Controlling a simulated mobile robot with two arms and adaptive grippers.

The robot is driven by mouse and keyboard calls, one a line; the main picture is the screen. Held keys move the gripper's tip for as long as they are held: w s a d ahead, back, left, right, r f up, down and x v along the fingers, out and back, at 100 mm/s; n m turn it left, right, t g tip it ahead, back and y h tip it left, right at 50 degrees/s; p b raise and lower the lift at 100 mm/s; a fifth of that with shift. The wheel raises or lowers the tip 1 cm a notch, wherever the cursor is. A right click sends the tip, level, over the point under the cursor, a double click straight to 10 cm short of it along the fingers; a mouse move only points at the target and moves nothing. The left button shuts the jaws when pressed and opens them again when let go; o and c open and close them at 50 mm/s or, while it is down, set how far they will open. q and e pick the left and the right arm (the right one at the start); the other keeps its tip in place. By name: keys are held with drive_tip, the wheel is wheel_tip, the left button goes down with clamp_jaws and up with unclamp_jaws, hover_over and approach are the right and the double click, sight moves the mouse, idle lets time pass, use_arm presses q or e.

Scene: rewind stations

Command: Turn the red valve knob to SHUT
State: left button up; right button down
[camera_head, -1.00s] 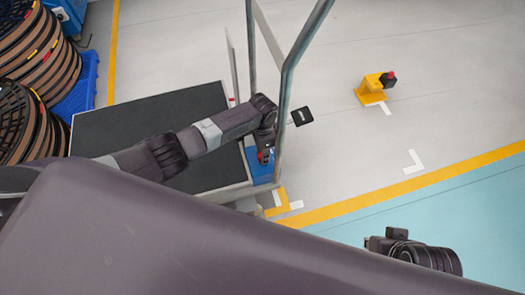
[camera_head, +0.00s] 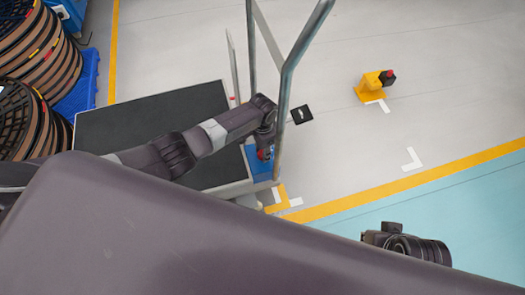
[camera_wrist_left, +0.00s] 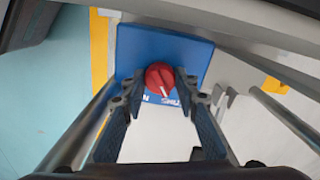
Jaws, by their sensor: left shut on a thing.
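The red valve knob (camera_wrist_left: 159,78) sits on a blue plate (camera_wrist_left: 190,48) in the left wrist view. The fingers of my left gripper (camera_wrist_left: 160,84) are shut on the knob from both sides. The knob's white pointer mark faces the bottom of the picture, between two partly hidden white labels, one ending in N and one starting with SHU, closer to the SHU one. In the head view, a bit of the red knob (camera_head: 261,155) shows under my left gripper (camera_head: 265,152), on the blue plate (camera_head: 257,166). My right gripper's fingers do not show.
A metal rail frame (camera_head: 284,100) rises close beside my left wrist. A dark flat platform (camera_head: 110,130) lies under my left arm. Reels (camera_head: 35,60) stand at the left.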

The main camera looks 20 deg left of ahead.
use_arm(q)
drive_tip(key=o, duration=1.1)
drive_tip(key=shift+o, duration=0.2)
wheel_tip(320, 180, up, 12)
